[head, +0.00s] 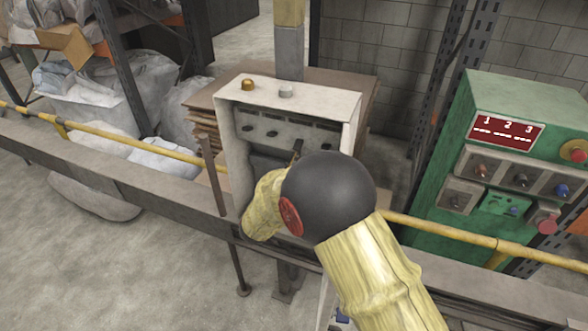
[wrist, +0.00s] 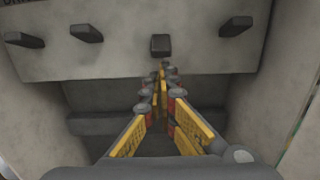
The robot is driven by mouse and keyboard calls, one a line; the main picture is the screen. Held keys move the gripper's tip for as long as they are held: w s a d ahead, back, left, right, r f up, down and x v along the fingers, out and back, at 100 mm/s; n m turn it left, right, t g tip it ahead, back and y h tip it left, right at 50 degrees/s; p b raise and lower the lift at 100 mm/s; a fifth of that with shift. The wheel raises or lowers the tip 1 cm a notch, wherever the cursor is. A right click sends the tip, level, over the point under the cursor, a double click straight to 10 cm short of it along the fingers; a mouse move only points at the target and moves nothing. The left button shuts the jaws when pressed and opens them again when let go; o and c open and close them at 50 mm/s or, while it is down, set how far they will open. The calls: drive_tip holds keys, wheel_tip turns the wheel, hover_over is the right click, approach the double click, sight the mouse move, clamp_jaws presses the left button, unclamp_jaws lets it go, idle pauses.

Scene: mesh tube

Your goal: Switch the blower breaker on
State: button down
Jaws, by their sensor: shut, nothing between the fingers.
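The breaker panel (head: 235,150) is a pale open-fronted box with a row of dark breaker levers. Two levers show left of my gripper in the head view, the left one (head: 247,128) and its neighbour (head: 272,134). In the wrist view, a stubby lever (wrist: 160,45) sits straight ahead, with two levers to its left (wrist: 86,33) and one to its right (wrist: 235,26). Lever labels are too small to read, so I cannot tell which is the blower's. My gripper (wrist: 163,72) is shut and empty, its tips just below the stubby lever; contact is unclear. My arm hides the panel's lower right in the head view.
An amber lamp (head: 248,84) and a pale knob (head: 286,90) sit on the panel's top. A yellow rail (head: 130,138) runs across at left and right. A green control cabinet (head: 480,130) stands at the right. The panel's side walls enclose my gripper.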

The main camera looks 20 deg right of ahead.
sight(295, 147)
drive_tip(key=shift+s+r+p, duration=0.1)
drive_tip(key=shift+r+p, duration=0.3)
drive_tip(key=shift+s+a+r+g+y+p, duration=0.2)
drive_tip(key=shift+g+y+p, duration=0.25)
drive_tip(key=shift+p, duration=0.9)
drive_tip(key=shift+r+p, duration=0.15)
drive_tip(key=shift+p, duration=0.15)
drive_tip(key=r+g+y+p, duration=0.1)
drive_tip(key=p, duration=0.3)
drive_tip(key=g+y+p, duration=0.1)
drive_tip(key=g+p, duration=0.1)
drive_tip(key=p, duration=0.2)
drive_tip(key=s+r+g+y+p, duration=0.1)
drive_tip(key=g+p, duration=0.1)
drive_tip(key=p, duration=0.3)
drive_tip(key=shift+a+r+y, duration=0.25)
drive_tip(key=shift+a+r, duration=0.1)
drive_tip(key=shift+a, duration=0.05)
drive_tip(key=shift+r, duration=0.1)
drive_tip(key=shift+w+r+p, duration=0.1)
drive_tip(key=shift+r+p, duration=0.35)
drive_tip(key=shift+r, duration=0.4)
